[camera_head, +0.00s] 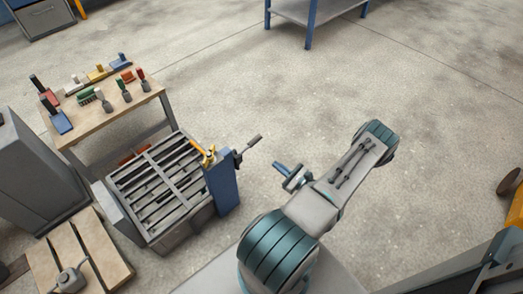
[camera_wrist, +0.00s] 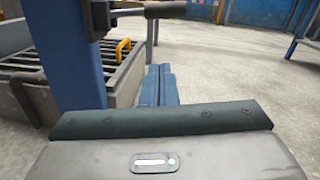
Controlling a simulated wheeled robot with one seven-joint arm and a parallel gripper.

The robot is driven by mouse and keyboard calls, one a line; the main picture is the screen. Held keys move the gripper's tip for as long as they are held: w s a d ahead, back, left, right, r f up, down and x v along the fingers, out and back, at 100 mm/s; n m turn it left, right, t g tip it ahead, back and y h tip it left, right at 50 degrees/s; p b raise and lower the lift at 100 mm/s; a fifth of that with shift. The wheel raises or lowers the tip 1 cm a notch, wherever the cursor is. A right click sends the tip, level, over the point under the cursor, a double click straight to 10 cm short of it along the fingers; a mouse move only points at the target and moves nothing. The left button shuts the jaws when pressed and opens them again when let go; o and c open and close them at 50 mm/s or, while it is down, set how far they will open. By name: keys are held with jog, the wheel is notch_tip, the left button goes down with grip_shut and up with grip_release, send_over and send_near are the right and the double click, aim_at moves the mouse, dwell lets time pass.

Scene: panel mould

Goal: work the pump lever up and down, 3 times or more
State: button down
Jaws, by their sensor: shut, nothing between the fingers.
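The pump lever (camera_head: 249,145) is a dark handle with a thicker grip, sticking out to the right from the top of a blue post (camera_head: 223,186) and tilted upward in the head view. In the wrist view the lever (camera_wrist: 150,9) crosses the top of the picture beside the blue post (camera_wrist: 72,55). My gripper (camera_head: 277,166) is right of the lever in the head view and apart from it. In the wrist view my gripper (camera_wrist: 158,70) shows its blue fingers together and empty, below the lever in the picture.
A grey slatted panel mould (camera_head: 160,190) with a yellow clamp (camera_head: 203,152) adjoins the post on the left. Behind it a wooden bench (camera_head: 105,105) carries several brushes and tools. A pallet (camera_head: 90,270) lies front left. The floor right of the lever is open.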

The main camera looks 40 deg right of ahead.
aim_at(250, 145)
jog(key=w+r+m+h+b, duration=0.1)
jog(key=w+r+b, duration=0.1)
jog(key=w, duration=0.7)
jog(key=shift+w+a+r+h+b, duration=0.3)
jog(key=shift+w+a+r+b, duration=0.15)
jog(key=shift+b, duration=0.15)
